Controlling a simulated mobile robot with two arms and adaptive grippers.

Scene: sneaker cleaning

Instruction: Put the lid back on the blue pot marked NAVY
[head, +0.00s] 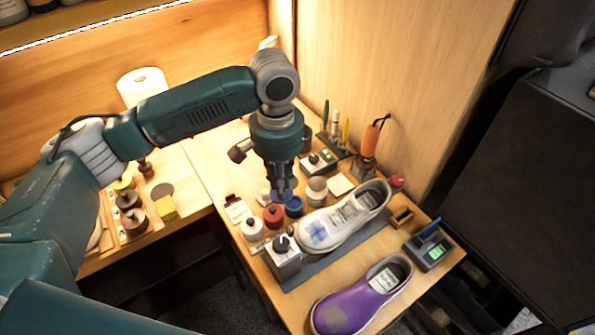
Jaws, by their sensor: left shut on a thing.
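The blue pot (294,207) stands on the wooden table in a row of small pots, between a red pot and a grey-white pot. Its marking is too small to read, and its top is partly hidden by my gripper. My left gripper (281,192) reaches down from above, just over and slightly left of the blue pot. It is shut on a small dark blue piece that looks like the lid, mostly hidden by the fingers. I cannot tell whether that piece touches the pot. My right gripper is not in view.
A red pot (273,216), a white pot (252,229) and a grey-white pot (316,191) stand close around. A white sneaker (345,218) lies just right, and a purple shoe (352,302) nearer. A grey box with a knob (284,262) stands in front.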

